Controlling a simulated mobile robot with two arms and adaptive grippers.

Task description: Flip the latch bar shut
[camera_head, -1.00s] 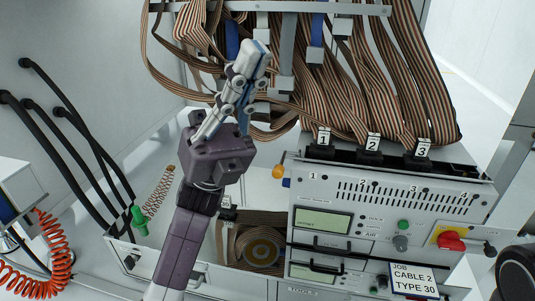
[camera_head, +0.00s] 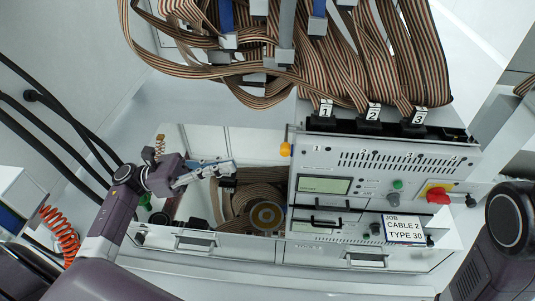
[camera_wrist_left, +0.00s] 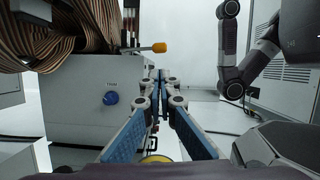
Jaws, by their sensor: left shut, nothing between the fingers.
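An orange knob (camera_head: 285,149) sits at the upper left corner of the grey test handler (camera_head: 345,160); it seems to be the end of the latch bar. In the left wrist view the orange knob (camera_wrist_left: 158,47) tips a thin dark rod that sticks out sideways from the handler's box (camera_wrist_left: 85,85). My left gripper (camera_head: 233,166) is shut and empty, its fingers pointing right, to the left of the knob and apart from it. In the left wrist view its closed fingertips (camera_wrist_left: 160,72) show just below the knob. My right gripper is not in view.
Striped ribbon cables (camera_head: 375,65) hang above and behind the handler, with numbered plugs along its top. A coiled cable reel (camera_head: 266,215) lies below my left gripper. A red switch (camera_head: 438,196) is at the handler's right. Black hoses (camera_head: 55,145) run at the left.

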